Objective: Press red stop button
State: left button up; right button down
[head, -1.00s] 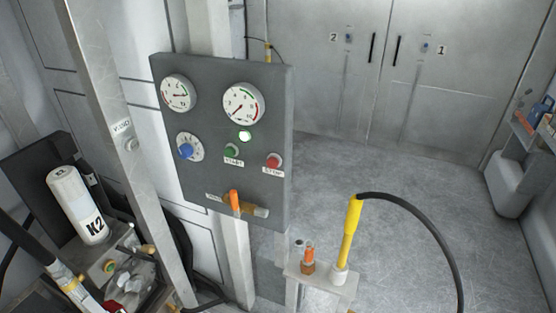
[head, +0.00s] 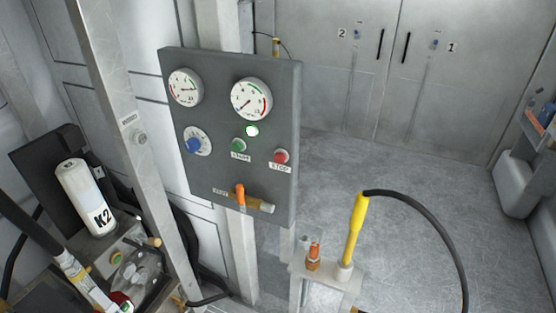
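The red stop button (head: 281,156) sits at the lower right of the grey control panel (head: 230,180), above a STOP label. The green start button (head: 238,145) is to its left. A lit green-white lamp (head: 252,131) is above and between them. Two round gauges (head: 251,98) are at the top of the panel, and a blue knob (head: 194,145) is at the left. An orange-handled valve (head: 241,196) is at the bottom. Neither of my grippers is in view. Nothing covers the stop button.
A metal post (head: 130,130) stands left of the panel. A white K2 cylinder (head: 84,195) is at the lower left. A yellow-handled tool (head: 355,230) with a black hose stands on a small shelf (head: 330,275) below right.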

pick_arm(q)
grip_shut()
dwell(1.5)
